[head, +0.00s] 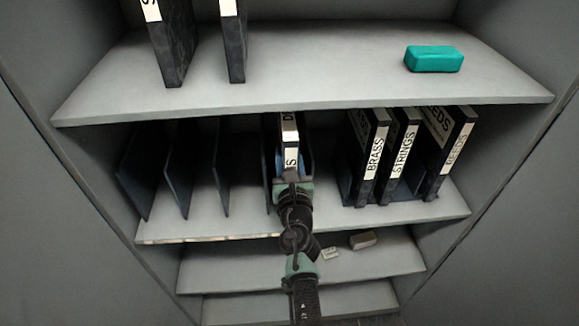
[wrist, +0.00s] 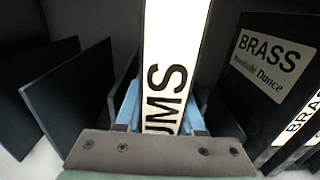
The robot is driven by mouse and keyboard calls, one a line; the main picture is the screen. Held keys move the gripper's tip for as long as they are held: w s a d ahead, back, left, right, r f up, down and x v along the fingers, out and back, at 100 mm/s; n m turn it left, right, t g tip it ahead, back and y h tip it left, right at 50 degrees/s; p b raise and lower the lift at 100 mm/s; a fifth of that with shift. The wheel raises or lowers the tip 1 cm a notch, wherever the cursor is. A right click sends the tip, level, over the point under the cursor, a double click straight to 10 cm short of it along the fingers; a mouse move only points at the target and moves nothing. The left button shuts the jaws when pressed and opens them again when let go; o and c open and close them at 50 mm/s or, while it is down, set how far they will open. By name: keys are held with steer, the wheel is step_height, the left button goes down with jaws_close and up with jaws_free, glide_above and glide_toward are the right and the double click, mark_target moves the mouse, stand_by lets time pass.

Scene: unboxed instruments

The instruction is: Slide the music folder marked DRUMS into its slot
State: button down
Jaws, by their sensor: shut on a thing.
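The DRUMS folder (head: 289,135) is dark with a white spine label, of which the head view shows only parts of the letters. In the wrist view its label (wrist: 172,60) ends in "UMS" and the folder stands upright. My gripper (head: 290,175) is shut on its spine, with a blue-grey finger on each side in the wrist view (wrist: 160,118). The folder is at the middle shelf, between thin dark dividers (head: 268,165). How deep it sits, and its far end, are hidden.
To the right on the same shelf stand folders marked BRASS (head: 372,155), STRINGS (head: 400,155) and REEDS (head: 450,155). Empty divider slots (head: 180,170) lie to the left. The upper shelf (head: 310,75) holds two dark folders (head: 172,45) and a teal case (head: 434,58).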

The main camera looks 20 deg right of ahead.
steer(key=b+x, duration=0.4)
steer(key=x, duration=0.3)
stand_by(0.3)
steer(key=shift+w, duration=0.1)
steer(key=shift+c, duration=2.2)
jaws_free()
steer(key=shift+f, duration=0.15)
steer(key=p+v, duration=0.6)
steer(key=v, duration=0.7)
